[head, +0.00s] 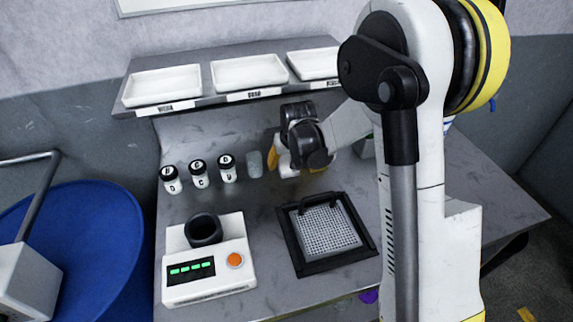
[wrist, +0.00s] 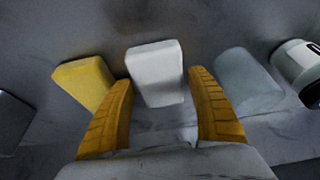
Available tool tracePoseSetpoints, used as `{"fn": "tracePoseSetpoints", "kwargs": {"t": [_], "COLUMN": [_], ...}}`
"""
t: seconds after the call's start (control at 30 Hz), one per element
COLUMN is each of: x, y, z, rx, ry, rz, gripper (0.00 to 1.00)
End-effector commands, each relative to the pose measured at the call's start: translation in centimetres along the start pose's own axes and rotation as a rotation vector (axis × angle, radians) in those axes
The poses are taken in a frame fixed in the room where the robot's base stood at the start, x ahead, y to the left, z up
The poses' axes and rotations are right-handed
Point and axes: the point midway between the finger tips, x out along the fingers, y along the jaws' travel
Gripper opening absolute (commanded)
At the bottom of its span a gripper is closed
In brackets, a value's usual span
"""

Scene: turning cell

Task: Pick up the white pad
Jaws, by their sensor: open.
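The white pad (wrist: 155,70) is a pale block with rounded edges, in the upper middle of the wrist view. My gripper (wrist: 161,82) is open, with one ridged orange finger on each side of it. The near end of the pad lies between the fingertips, and I see gaps on both sides. A yellow pad (wrist: 84,80) is just left of the left finger. A grey pad (wrist: 247,82) is just right of the right finger.
The grey pad stands left of my gripper in the head view, beside several labelled black-and-white jars (head: 199,174). In front are a white device (head: 208,283) with an orange button and a black-framed mesh tray (head: 288,240). White bins (head: 248,75) line the shelf (head: 205,101) behind.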

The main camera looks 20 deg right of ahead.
Motion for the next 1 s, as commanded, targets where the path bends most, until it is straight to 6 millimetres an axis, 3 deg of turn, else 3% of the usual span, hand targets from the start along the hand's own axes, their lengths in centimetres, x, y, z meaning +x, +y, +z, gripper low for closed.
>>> {"fn": "tracePoseSetpoints", "kwargs": {"t": [0.57, 0.7, 1.0], "x": [0.37, 0.38, 0.37], "y": [0.00, 0.00, 0.00], "z": [0.16, 0.16, 0.16], "rx": [0.000, 0.000, 0.000], "ry": [0.000, 0.000, 0.000], "rz": [0.000, 0.000, 0.000], "gripper": [0.67, 0.34, 0.33]}}
